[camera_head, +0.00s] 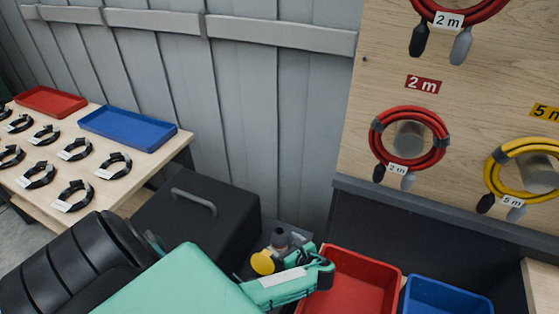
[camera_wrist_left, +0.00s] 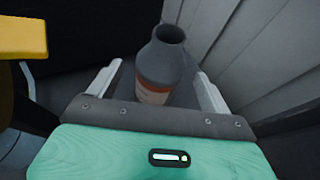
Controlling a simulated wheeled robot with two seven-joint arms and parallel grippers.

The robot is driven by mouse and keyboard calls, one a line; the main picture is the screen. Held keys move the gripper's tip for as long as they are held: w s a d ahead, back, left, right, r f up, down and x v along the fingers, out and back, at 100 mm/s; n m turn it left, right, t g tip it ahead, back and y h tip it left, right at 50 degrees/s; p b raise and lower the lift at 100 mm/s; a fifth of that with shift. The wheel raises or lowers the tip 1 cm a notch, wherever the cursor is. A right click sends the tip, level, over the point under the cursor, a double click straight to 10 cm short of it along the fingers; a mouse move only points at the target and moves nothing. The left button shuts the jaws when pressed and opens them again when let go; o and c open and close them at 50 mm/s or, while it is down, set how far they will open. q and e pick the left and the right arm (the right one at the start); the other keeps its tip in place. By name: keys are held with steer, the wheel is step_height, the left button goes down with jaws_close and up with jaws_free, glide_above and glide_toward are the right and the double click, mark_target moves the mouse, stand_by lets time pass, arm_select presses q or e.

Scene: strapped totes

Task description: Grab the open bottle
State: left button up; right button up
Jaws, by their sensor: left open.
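A grey bottle (camera_wrist_left: 160,66) with an open, uncapped mouth and an orange-and-white label stands in the left wrist view. My left gripper (camera_wrist_left: 159,72) is open, with one pale finger at each side of the bottle. I see a gap on both sides, and the bottle's lower part is hidden behind the gripper's body. In the head view, a small dark-topped object (camera_head: 280,240), seemingly the same bottle, stands just behind my left gripper (camera_head: 291,260), beside the black case. My right gripper is not in view.
A yellow-topped item (camera_head: 262,263) stands close to the left gripper. A black case (camera_head: 190,225) is to the left, a red bin (camera_head: 372,270) and blue bin (camera_head: 440,297) to the right. A grey panelled wall (camera_head: 245,100) rises behind.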

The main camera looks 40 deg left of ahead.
arm_select(q)
steer(key=x, duration=0.5)
steer(key=shift+a, duration=0.2)
steer(key=c, duration=1.2)
steer(key=shift+r, duration=0.15)
